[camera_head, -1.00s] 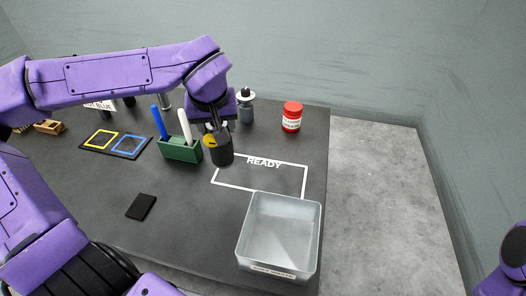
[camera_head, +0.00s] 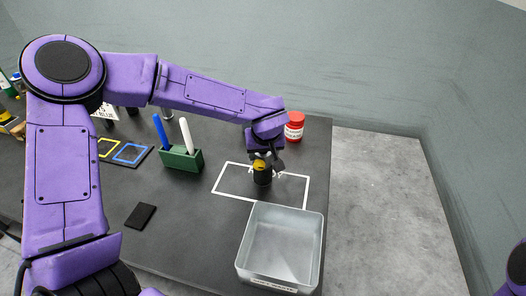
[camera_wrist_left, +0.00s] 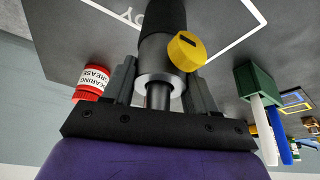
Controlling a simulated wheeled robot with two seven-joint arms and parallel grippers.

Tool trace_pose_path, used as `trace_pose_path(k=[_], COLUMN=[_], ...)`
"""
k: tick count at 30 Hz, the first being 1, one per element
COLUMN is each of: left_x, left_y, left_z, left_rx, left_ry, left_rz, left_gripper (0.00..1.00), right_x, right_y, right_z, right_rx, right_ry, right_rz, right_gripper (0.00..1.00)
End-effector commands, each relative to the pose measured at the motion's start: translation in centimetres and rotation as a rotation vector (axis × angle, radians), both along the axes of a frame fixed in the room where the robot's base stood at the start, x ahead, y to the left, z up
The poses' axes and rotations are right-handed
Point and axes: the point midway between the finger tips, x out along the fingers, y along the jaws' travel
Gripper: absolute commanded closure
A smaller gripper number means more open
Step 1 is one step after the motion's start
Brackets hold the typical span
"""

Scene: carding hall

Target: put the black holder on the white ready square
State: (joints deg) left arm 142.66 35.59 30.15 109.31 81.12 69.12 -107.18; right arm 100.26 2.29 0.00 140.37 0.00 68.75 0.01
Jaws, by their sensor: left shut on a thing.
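The black holder (camera_head: 262,177) is a dark upright cylinder with a yellow knob (camera_wrist_left: 187,51) on its side. My left gripper (camera_head: 265,160) is shut on its upper part from above. In the left wrist view the holder (camera_wrist_left: 160,45) has a silver collar and a thin stem between the fingers. The white ready square (camera_head: 226,163) is an outline on the dark table, and the holder appears inside it, near its middle. Whether its base touches the table I cannot tell. The READY lettering is mostly hidden behind the arm and holder. My right gripper is not in view.
A metal tray (camera_head: 241,262) stands just in front of the square. A red-lidded jar (camera_head: 294,130) stands behind it. A green block (camera_head: 181,160) with a blue and a white marker is to the left. A small black pad (camera_head: 141,215) lies at front left.

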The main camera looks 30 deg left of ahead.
Motion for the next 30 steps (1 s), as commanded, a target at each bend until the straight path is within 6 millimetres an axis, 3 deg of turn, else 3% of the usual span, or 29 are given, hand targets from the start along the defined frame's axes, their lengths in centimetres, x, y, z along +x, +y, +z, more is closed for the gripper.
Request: trace_pose_path(k=[9, 10, 12, 22, 26, 30], left_x=[0.1, 0.0, 0.0, 0.1, -0.5, -1.6], left_y=[0.0, 0.0, 0.0, 0.0, -0.5, -1.3], left_z=[0.0, -0.2, -0.2, 0.1, 2.1, 5.6], left_rx=[-0.001, 0.0, 0.0, 0.0, -0.002, -0.002], left_ry=[-0.005, -0.001, -0.001, -0.004, -0.006, -0.008], left_rz=[-0.002, -0.001, 0.0, 0.0, 0.0, 0.0], left_gripper=[1.0, 0.4, 0.17, 0.17, 0.17, 0.17], right_x=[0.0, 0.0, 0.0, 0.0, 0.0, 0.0], right_y=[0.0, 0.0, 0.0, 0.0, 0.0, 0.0], right_z=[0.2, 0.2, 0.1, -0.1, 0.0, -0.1], right_rx=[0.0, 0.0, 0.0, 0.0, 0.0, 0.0], right_ry=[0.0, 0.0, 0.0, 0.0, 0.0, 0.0], right_rz=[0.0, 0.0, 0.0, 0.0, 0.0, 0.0], right_gripper=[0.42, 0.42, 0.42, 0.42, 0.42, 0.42])
